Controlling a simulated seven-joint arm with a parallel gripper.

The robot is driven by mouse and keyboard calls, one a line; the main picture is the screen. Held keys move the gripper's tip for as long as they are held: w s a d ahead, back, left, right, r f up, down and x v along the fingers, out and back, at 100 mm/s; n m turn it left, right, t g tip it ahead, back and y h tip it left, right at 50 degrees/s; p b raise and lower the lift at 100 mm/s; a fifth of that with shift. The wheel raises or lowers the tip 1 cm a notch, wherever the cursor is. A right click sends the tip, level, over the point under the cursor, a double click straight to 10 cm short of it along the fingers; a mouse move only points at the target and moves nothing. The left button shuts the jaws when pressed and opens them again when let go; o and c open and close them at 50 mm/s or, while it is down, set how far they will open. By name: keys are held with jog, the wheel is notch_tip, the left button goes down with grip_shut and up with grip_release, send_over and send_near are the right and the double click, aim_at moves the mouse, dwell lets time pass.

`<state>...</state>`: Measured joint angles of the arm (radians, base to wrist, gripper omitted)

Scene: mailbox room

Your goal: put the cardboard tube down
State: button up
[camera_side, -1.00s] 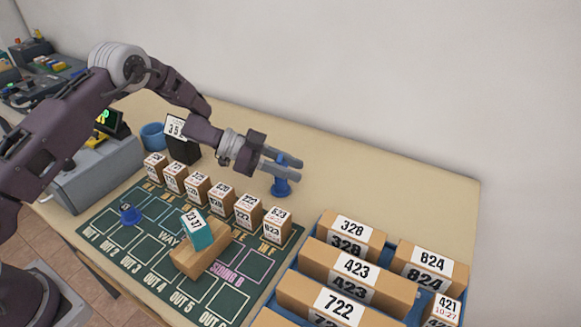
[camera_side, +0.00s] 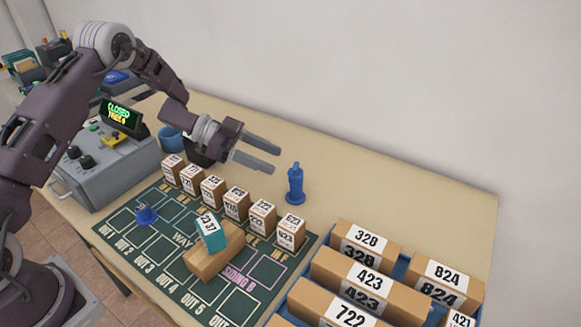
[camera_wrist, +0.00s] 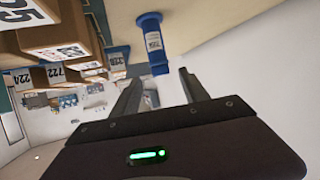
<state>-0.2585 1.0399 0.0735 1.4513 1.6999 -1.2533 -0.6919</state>
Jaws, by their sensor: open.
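A blue tube-shaped piece (camera_side: 295,186) with a wide base and narrower top stands upright on the tan table, behind the row of small boxes. In the wrist view it (camera_wrist: 151,42) carries a white printed label. No plain brown cardboard tube can be made out. My gripper (camera_side: 275,160) is open, with its two fingers apart and nothing between them. It is above the table, to the left of the blue piece and apart from it. In the wrist view the blue piece lies beyond the fingertips (camera_wrist: 160,80).
Small numbered boxes (camera_side: 236,204) stand in a row along the green board (camera_side: 150,255). A teal block (camera_side: 211,232) rests on a wooden block (camera_side: 207,262). A blue tray with large numbered boxes (camera_side: 368,280) is at right. The back right table (camera_side: 400,195) is clear.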

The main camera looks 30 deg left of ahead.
jog(key=w+a+r+n+t+y, duration=0.2)
jog(key=w+r+t+y, duration=0.1)
jog(key=r, duration=0.4)
jog(key=w+a+r+n+t+y, duration=0.1)
jog(key=w+a+r+t+y, duration=0.15)
jog(key=r, duration=0.55)
jog(key=s+a+r+n+t+y, duration=0.35)
jog(key=s+r+n+y, duration=0.3)
jog(key=r, duration=0.45)
jog(key=s+f+n+g+y, duration=0.1)
jog(key=s+n+g+y, duration=0.3)
jog(key=s, duration=1.3)
jog(key=s+d+f+g+h, duration=0.1)
jog(key=s+d+f+g, duration=0.1)
jog(key=s, duration=0.6)
jog(key=s+d+f+g+h, duration=0.2)
jog(key=s+d+f, duration=0.2)
jog(key=s, duration=0.5)
jog(key=shift+s+f+g, duration=0.15)
jog(key=shift+f+g, duration=0.05)
jog(key=shift+g, duration=0.2)
